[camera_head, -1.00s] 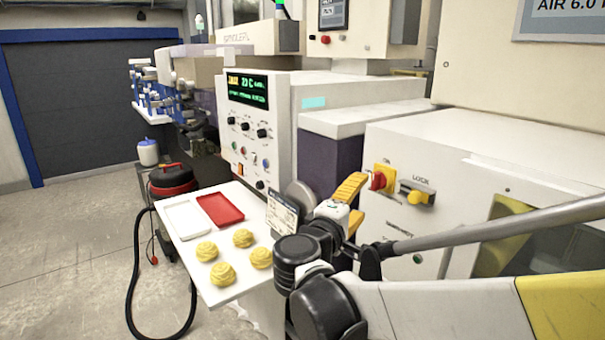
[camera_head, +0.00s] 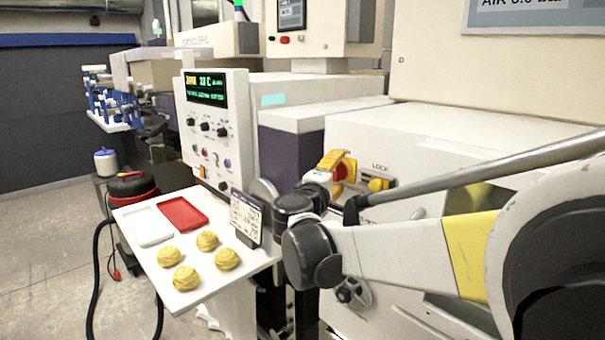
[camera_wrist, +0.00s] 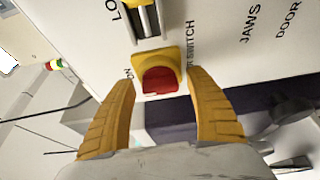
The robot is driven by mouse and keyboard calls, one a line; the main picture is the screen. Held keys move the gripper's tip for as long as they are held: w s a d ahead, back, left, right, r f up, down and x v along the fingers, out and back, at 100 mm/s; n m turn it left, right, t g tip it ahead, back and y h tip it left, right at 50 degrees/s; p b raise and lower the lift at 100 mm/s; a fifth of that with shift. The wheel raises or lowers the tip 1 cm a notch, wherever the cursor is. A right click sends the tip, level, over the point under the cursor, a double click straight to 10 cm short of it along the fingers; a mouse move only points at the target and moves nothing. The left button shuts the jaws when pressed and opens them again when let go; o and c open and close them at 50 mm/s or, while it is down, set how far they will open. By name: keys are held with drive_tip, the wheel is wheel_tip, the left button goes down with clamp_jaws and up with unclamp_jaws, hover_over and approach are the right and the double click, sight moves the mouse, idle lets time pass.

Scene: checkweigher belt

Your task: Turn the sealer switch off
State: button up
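The sealer switch is a red knob on a yellow plate, labelled "SWITCH" and "ON". In the wrist view the switch (camera_wrist: 160,78) lies between and just beyond my two yellow fingers. My gripper (camera_wrist: 160,88) is open, one finger on each side, with nothing held; I cannot tell whether a finger touches the knob. In the head view my gripper (camera_head: 336,162) is at the front of the white machine and partly covers the red knob (camera_head: 342,173).
A yellow LOCK latch (camera_head: 379,184) sits right beside the switch. A white table (camera_head: 185,297) with a red tray (camera_head: 183,213), a white tray (camera_head: 150,226) and several yellow pastries stands left of my arm. A control panel (camera_head: 212,125) is behind it.

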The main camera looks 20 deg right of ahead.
drive_tip(key=c, duration=1.1)
drive_tip(key=shift+r+n+p, duration=0.15)
drive_tip(key=shift+n+p, duration=0.15)
drive_tip(key=shift+p, duration=0.2)
drive_tip(key=shift+c, duration=0.2)
drive_tip(key=n+y+p, duration=0.1)
drive_tip(key=n+p, duration=0.1)
drive_tip(key=p, duration=0.1)
drive_tip(key=shift+r+g, duration=0.1)
drive_tip(key=shift+g, duration=0.3)
drive_tip(key=n+g+p, duration=0.2)
drive_tip(key=n+p, duration=0.2)
drive_tip(key=shift+n+y, duration=0.3)
drive_tip(key=n+g+p, duration=0.2)
drive_tip(key=n, duration=0.1)
drive_tip(key=shift+g+p, duration=0.3)
drive_tip(key=shift+p, duration=0.05)
drive_tip(key=shift+f+n+g+h+p, duration=0.1)
drive_tip(key=shift+n+g+h+p, duration=0.3)
drive_tip(key=shift+n, duration=0.45)
drive_tip(key=shift+f+n+g+h+p, duration=0.1)
drive_tip(key=shift+n+g+p, duration=0.15)
drive_tip(key=shift+n+g, duration=0.5)
